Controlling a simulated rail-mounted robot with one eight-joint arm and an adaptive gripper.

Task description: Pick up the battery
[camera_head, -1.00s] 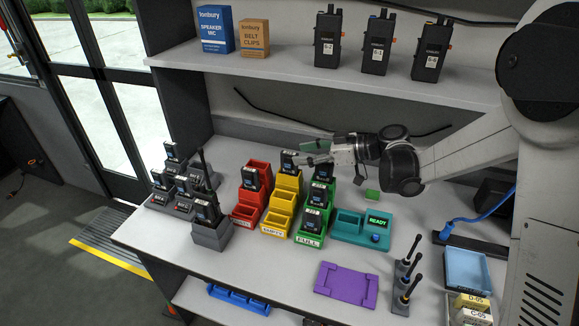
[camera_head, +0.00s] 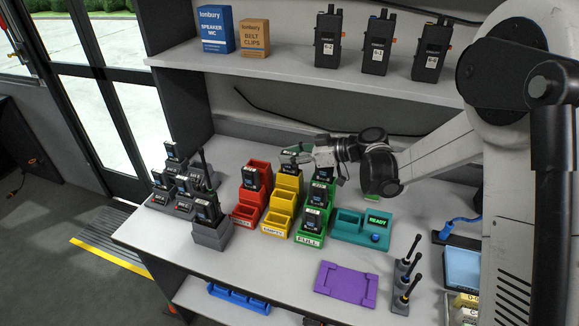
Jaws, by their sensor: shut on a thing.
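The battery (camera_head: 288,167) is a small dark block with a light label, in the top slot of the stepped yellow rack (camera_head: 277,226). My gripper (camera_head: 296,162) comes in from the right, low over the racks, and is shut on this battery. The fingers partly cover the battery, and I cannot tell whether it is raised from its slot. Other dark batteries stand in the green rack (camera_head: 309,240) to the right, and one (camera_head: 251,177) stands in the red rack (camera_head: 245,221) to the left.
Radios in grey stands (camera_head: 208,234) fill the left of the counter. A teal charger (camera_head: 348,230) reading READY stands right of the racks. An overhead shelf (camera_head: 330,80) holds boxes and radios.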

